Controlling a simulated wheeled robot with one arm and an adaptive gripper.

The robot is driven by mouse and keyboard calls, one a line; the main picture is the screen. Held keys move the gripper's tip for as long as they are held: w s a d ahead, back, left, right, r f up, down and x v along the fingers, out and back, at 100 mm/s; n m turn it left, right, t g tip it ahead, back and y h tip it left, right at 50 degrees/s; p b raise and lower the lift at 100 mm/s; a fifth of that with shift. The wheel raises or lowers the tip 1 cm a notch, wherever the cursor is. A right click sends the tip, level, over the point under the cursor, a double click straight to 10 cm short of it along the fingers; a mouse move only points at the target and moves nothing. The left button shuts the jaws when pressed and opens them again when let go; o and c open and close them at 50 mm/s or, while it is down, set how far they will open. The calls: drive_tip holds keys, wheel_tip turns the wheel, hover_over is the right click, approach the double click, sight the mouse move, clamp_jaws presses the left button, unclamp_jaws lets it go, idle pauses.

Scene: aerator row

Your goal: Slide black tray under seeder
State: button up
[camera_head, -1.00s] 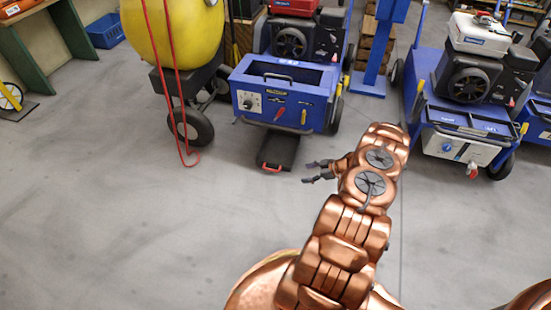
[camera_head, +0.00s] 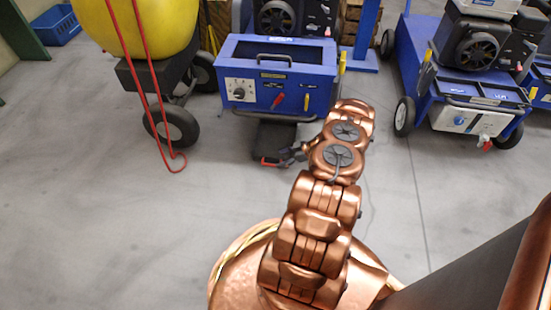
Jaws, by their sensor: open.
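The black tray (camera_head: 270,136) lies on the floor, with its front part sticking out from under the blue seeder (camera_head: 312,97). Its rear part is hidden beneath the machine. A red handle (camera_head: 267,162) is on the tray's front edge. My gripper (camera_head: 279,160) is open at the right end of this handle, with the dark fingers overlapping the tray's front right corner. I cannot tell whether the fingers touch the handle, and nothing shows as held.
A yellow tank cart (camera_head: 150,30) with a hanging red hose (camera_head: 145,95) and black wheel (camera_head: 171,127) stands left of the seeder. Another blue machine (camera_head: 470,90) stands at right. A blue bin (camera_head: 57,25) lies far left. The grey floor in front is clear.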

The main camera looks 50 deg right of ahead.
drive_tip(key=shift+w+d+f, duration=0.1)
drive_tip(key=shift+w+f, duration=0.15)
drive_tip(key=shift+f, duration=0.1)
drive_tip(key=shift+b+x, duration=1.6)
drive_tip(key=shift+x, duration=2.35)
clamp_jaws()
